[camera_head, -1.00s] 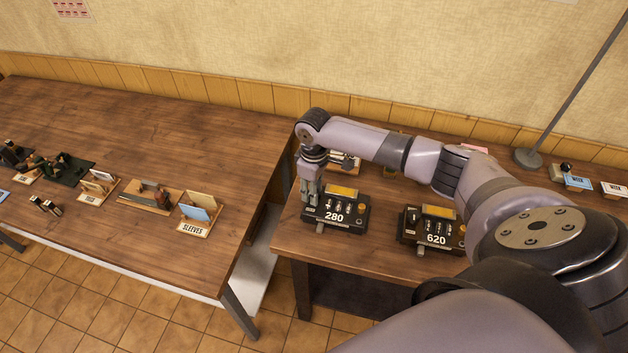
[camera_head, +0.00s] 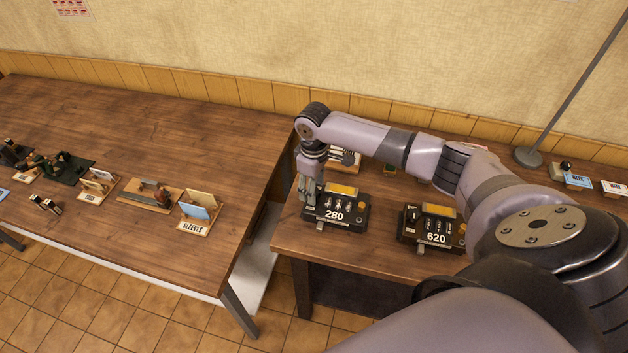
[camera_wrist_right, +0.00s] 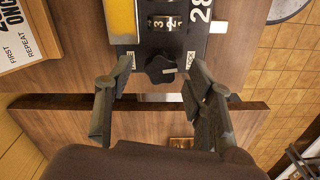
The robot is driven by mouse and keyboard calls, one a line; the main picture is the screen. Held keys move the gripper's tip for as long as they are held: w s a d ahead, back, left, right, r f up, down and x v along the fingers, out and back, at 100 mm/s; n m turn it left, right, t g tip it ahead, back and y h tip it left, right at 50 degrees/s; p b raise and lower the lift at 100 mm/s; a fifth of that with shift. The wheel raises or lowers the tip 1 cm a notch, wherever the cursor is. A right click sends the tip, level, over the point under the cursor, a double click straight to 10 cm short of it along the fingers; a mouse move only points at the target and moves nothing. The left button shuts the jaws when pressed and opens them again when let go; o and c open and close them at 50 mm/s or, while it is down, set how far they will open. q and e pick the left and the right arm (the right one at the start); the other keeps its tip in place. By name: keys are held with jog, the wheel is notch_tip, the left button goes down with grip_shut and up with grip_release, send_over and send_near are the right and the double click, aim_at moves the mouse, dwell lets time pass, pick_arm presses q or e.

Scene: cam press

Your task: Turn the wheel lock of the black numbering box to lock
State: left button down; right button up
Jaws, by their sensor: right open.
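The black numbering box marked 280 (camera_head: 347,216) stands on the right-hand table, with a yellow top panel. In the right wrist view, its dark lobed wheel lock (camera_wrist_right: 160,69) sits on the box face below a number wheel, with a light pointer mark on its right side. My left gripper is out of view.
The left table (camera_head: 150,120) holds a SLEEVES holder (camera_head: 198,213) and several small items. A gap separates the tables. A grey stand (camera_head: 528,157) rises at back right.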

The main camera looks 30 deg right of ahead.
notch_tip(320, 180, up, 11)
dwell(0.3)
dwell(0.4)
